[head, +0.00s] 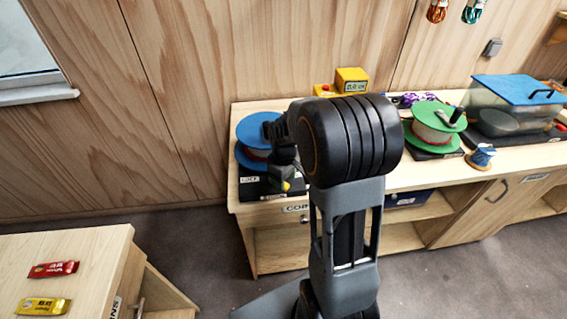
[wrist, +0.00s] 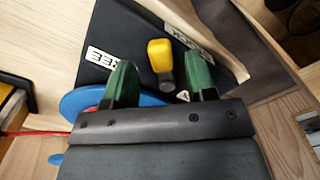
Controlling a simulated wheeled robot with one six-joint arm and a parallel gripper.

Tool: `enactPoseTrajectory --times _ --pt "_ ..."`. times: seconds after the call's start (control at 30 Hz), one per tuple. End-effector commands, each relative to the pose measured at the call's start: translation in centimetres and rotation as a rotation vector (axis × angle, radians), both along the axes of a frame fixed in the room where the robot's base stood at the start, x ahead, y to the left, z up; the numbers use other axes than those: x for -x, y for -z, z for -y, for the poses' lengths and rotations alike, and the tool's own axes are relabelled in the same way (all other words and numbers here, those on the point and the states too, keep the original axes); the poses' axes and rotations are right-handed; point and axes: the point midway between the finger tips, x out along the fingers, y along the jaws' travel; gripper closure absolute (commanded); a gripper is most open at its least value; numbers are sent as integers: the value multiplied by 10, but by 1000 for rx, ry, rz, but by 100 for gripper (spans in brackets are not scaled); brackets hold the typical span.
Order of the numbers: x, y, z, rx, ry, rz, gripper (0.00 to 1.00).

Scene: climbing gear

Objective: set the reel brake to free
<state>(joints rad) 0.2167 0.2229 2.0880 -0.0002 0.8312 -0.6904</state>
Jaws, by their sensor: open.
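The reel with blue flanges (head: 256,135) stands on the left end of the bench, and part of a blue flange (wrist: 85,100) shows in the wrist view. In the head view my arm hides part of the reel.
A green-flanged reel (head: 430,125), a small blue spool (head: 481,157) and a blue-lidded clear box (head: 515,105) stand right on the bench. A yellow box (head: 352,80) is behind my arm. A lower cabinet (head: 80,255) at left holds two wrapped bars.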

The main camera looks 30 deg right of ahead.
Motion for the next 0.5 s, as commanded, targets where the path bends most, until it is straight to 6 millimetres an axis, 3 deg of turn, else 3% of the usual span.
enactPoseTrajectory --times 0.3,0.5 --pt "-1 -66 0 1 0 6 49" --pt "-1 -99 0 1 -1 4 49"
